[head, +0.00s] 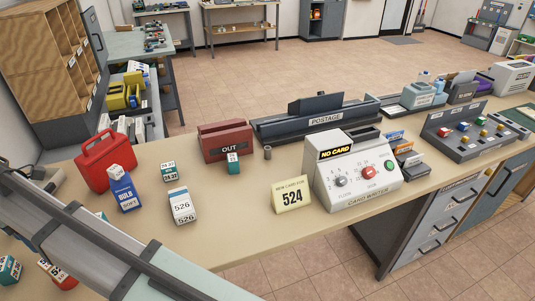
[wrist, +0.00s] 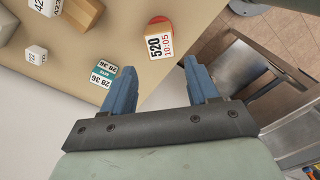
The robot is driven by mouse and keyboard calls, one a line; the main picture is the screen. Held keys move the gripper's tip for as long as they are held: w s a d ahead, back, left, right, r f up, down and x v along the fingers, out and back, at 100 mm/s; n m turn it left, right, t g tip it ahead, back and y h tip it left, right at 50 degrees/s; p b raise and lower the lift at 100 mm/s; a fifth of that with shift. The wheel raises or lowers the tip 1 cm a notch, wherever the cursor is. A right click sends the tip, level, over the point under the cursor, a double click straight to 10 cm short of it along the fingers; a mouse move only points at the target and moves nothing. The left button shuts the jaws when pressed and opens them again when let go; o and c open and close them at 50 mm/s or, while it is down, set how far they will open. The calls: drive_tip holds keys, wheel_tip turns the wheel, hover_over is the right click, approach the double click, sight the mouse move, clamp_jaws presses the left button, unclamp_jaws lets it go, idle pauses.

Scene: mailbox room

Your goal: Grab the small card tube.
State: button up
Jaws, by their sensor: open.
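A small dark grey-brown cylinder (head: 267,152) stands upright on the counter, right of the red OUT box, in the head view. It may be the card tube; it is too small to be sure. I cannot make out a tube in the wrist view. My gripper (wrist: 160,68) shows in the wrist view with its blue fingers apart and nothing between them. The gripper's fingers are not visible in the head view.
Bare counter lies around the small cylinder's front. My arm crosses the lower left.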

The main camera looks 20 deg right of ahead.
drive_tip(key=w+d+m, duration=0.3)
drive_tip(key=w+d, duration=0.8)
drive_tip(key=d, duration=0.1)
drive_tip(key=m, duration=2.8)
hover_over(268, 148)
wheel_tip(268, 148, down, 3)
drive_tip(key=f, duration=0.8)
drive_tip(key=shift+w+d+f, duration=0.1)
drive_tip(key=shift+w+f, duration=0.05)
drive_tip(key=shift+w, duration=0.25)
drive_tip(key=shift+s+f, duration=0.15)
drive_tip(key=shift+f, duration=1.2)
drive_tip(key=shift+s+f, duration=0.15)
drive_tip(key=shift+f, duration=1.15)
